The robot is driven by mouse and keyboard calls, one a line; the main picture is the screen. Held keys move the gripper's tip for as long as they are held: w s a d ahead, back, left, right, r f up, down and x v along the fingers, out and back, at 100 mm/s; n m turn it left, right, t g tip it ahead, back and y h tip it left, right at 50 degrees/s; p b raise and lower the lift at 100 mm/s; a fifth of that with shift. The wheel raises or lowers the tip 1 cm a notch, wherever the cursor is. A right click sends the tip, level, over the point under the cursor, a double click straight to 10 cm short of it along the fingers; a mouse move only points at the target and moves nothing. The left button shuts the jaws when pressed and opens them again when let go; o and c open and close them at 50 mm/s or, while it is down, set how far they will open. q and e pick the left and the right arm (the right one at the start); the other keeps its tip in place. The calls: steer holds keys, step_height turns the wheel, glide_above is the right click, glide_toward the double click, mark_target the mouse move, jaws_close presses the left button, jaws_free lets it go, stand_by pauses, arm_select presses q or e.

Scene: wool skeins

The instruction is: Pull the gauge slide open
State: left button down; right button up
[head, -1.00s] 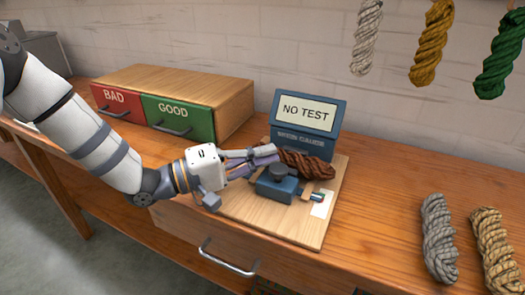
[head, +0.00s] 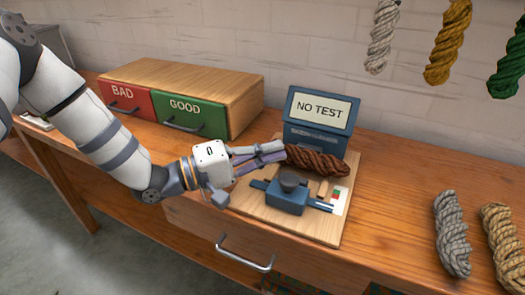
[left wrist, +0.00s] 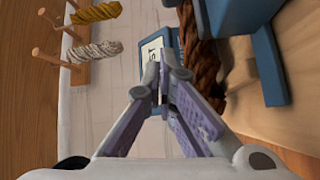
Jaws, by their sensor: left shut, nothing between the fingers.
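The wool gauge stands on a pale wooden board (head: 300,228). Its dark blue slide block (head: 288,198) with a round knob lies toward the board's front, apart from the skein. A brown skein (head: 320,161) lies across the board behind the block. The blue display (head: 318,113) reads NO TEST. My left gripper (head: 284,151) is shut and empty, its fingertips by the skein's left end; contact cannot be told. In the left wrist view, the shut fingers (left wrist: 165,88) point at the display, beside the skein (left wrist: 207,75) and blue gauge parts (left wrist: 268,65). My right gripper is not in view.
Behind my left arm is a wooden drawer unit with a red BAD drawer (head: 126,99) and a green GOOD drawer (head: 186,115). Grey (head: 452,233) and tan (head: 502,238) skeins lie at right. Several skeins hang on the wall. Tabletop right of the board is clear.

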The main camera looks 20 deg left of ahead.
arm_select(q)
steer(key=shift+s+a, duration=0.1)
steer(key=shift+a, duration=1)
steer(key=v, duration=0.5)
steer(key=p+v, duration=0.1)
steer(key=v, duration=0.1)
steer(key=shift+s, duration=0.85)
